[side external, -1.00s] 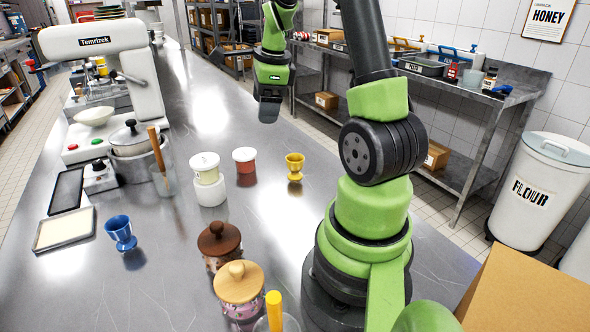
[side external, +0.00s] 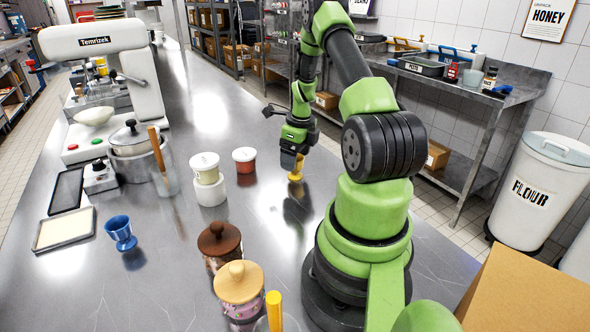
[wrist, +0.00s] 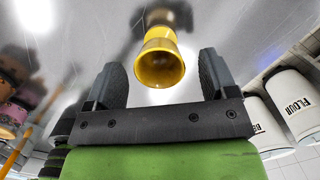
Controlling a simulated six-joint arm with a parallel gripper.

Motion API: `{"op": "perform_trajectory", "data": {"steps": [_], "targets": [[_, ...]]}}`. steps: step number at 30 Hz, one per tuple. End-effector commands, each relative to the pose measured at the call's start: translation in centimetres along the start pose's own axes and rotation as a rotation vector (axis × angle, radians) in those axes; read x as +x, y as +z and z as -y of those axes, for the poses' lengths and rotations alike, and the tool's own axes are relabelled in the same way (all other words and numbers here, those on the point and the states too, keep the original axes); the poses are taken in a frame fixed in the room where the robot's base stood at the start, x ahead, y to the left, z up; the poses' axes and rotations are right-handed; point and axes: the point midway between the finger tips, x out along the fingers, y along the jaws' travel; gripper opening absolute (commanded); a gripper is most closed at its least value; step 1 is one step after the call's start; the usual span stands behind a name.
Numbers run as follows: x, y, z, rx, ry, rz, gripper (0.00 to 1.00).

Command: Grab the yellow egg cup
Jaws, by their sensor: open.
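The yellow egg cup (side external: 296,175) stands on the steel counter, partly hidden by my gripper (side external: 292,160) in the side view. In the wrist view the egg cup (wrist: 160,62) lies between and just beyond the two dark fingers of my gripper (wrist: 160,78), its open rim facing the camera. The fingers are apart, with a gap on each side of the cup. I see no contact with it.
A red jar (side external: 245,160) and a stacked white jar (side external: 206,178) stand left of the egg cup. A blue egg cup (side external: 121,232) is farther left. Lidded jars (side external: 219,240) stand nearer the camera. The counter (side external: 165,270) is clear around the blue cup.

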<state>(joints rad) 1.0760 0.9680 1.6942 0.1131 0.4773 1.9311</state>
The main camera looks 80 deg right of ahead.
Motion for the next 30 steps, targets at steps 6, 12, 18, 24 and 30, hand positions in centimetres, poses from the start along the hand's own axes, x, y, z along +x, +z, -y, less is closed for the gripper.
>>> {"op": "perform_trajectory", "data": {"steps": [6, 12, 18, 24, 30], "targets": [[1.8, 0.0, 0.0, -0.001, -0.001, 0.000, 0.79], [1.8, 0.0, 0.0, -0.002, -0.001, 0.000, 0.74], [1.8, 0.0, 0.0, -0.002, 0.000, 0.000, 0.28], [1.8, 0.0, 0.0, -0.002, -0.001, 0.000, 0.26], [0.4, 0.2, 0.0, -0.004, -0.003, 0.002, 0.26]]}}
